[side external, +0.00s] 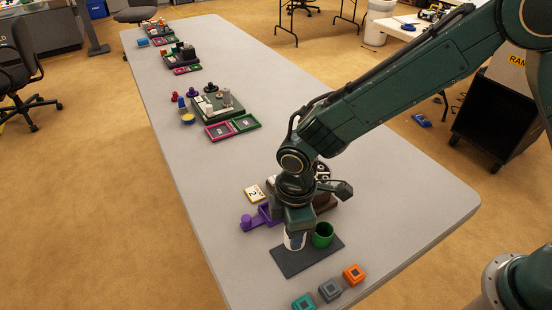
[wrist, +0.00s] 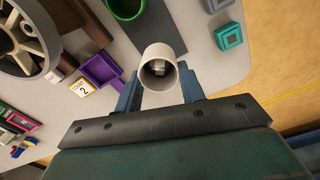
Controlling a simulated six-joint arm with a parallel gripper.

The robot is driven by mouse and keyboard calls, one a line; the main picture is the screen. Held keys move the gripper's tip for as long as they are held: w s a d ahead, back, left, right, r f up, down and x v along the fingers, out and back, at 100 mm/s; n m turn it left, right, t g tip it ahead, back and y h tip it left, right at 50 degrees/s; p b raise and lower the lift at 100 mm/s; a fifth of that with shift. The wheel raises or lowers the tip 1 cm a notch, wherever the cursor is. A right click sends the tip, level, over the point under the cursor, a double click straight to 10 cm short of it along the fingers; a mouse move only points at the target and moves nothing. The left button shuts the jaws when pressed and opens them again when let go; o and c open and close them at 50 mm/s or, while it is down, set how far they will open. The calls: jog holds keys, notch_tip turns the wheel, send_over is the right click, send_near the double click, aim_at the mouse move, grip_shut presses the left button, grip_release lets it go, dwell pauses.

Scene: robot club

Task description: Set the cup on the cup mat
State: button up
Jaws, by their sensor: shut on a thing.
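My gripper (side external: 294,230) is shut on a white cup (side external: 295,241), with one finger on each side of it. In the wrist view the white cup (wrist: 147,54) sits between the fingers, its open mouth facing the camera. The dark grey cup mat (side external: 300,263) lies flat on the table; part of it also shows in the wrist view (wrist: 162,30). The white cup overlaps the mat in both views; I cannot tell whether its base touches it. A green cup (side external: 323,237) stands beside the white one, at the mat's edge.
Teal (side external: 304,303), grey (side external: 330,290) and orange (side external: 354,274) blocks lie near the front table edge. A purple tray (side external: 263,217) and a yellow-edged number card (side external: 254,193) lie left of my gripper. A dark wheel-like object (wrist: 28,40) stands nearby. The table's right side is clear.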

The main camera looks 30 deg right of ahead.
jog(key=shift+f, duration=0.8)
jog(key=shift+f, duration=0.1)
jog(key=shift+f, duration=2)
jog(key=shift+f, duration=0.1)
jog(key=o, duration=1)
jog(key=shift+c, duration=0.2)
notch_tip(320, 180, up, 12)
jog(key=shift+r, duration=0.1)
